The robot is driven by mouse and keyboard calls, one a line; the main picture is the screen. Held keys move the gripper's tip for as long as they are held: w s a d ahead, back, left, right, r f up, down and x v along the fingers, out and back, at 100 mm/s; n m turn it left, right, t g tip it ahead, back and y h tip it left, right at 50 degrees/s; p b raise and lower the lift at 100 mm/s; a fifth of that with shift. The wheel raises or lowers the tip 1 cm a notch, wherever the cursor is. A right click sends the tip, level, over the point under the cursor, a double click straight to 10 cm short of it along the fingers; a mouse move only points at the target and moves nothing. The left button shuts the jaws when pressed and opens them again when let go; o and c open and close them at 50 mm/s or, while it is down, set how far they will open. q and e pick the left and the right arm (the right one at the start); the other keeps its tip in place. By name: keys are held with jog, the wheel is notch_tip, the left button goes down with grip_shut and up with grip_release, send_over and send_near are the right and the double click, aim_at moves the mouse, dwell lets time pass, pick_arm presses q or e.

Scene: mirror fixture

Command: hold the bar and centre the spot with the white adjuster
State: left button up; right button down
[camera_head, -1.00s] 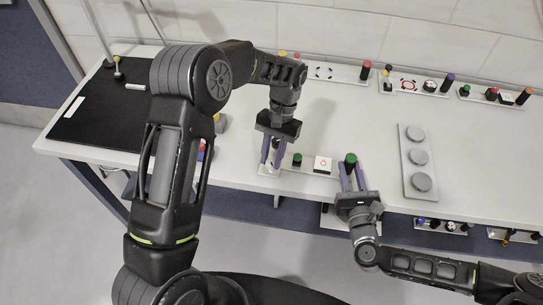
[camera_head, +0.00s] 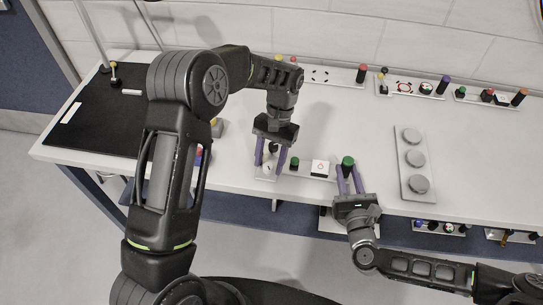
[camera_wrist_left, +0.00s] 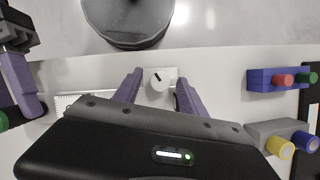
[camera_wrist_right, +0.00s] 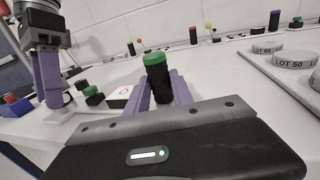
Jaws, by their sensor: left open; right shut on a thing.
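The bar is a black post with a green top (camera_head: 347,161), upright at the right end of a pale fixture strip. My right gripper (camera_head: 348,170) is shut on it; the right wrist view shows the black post (camera_wrist_right: 157,78) between the purple fingers. The white adjuster (camera_wrist_left: 159,80), a round knob with a dark pointer line, lies between the spread fingers of my left gripper (camera_wrist_left: 154,88), which is open and apart from it. A white target card (camera_head: 320,167) with a red ring stands between the grippers. The spot's position within the ring is too small to tell.
A green-topped black knob (camera_head: 294,163) stands between my left gripper and the card. A grey plate with several round discs (camera_head: 414,158) lies to the right. A black mat (camera_head: 100,115) covers the left of the table. Several fixtures with coloured posts line the back.

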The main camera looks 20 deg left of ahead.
pick_arm(q)
jog(key=n+h, duration=0.1)
jog(key=n, duration=0.2)
jog(key=shift+a, duration=0.2)
jog(key=n+h, duration=0.1)
jog(key=n, duration=0.3)
jog(key=shift+s+a+n+h, duration=0.1)
jog(key=shift+n+h, duration=0.2)
jog(key=shift+h, duration=0.1)
jog(key=n, duration=0.2)
jog(key=n+t+h, duration=0.1)
jog(key=n, duration=0.1)
jog(key=shift+s+a+n+t+h, duration=0.1)
jog(key=shift+n+t+h, duration=0.2)
jog(key=n+t, duration=0.1)
jog(key=n, duration=0.1)
jog(key=n+t, duration=0.1)
jog(key=n, duration=0.2)
jog(key=shift+s+h, duration=0.15)
jog(key=shift+h, duration=0.25)
jog(key=s+v, duration=0.1)
jog(key=v, duration=1.1)
jog(key=w+d+m+t+h, duration=0.1)
jog(key=w+d+t+h, duration=0.1)
jog(key=w+d+t, duration=0.3)
jog(key=shift+w+d+f+t+h, duration=0.2)
jog(key=shift+w+d+t+h, duration=0.15)
jog(key=shift+w+d, duration=1.5)
jog(key=shift+s+d, duration=0.5)
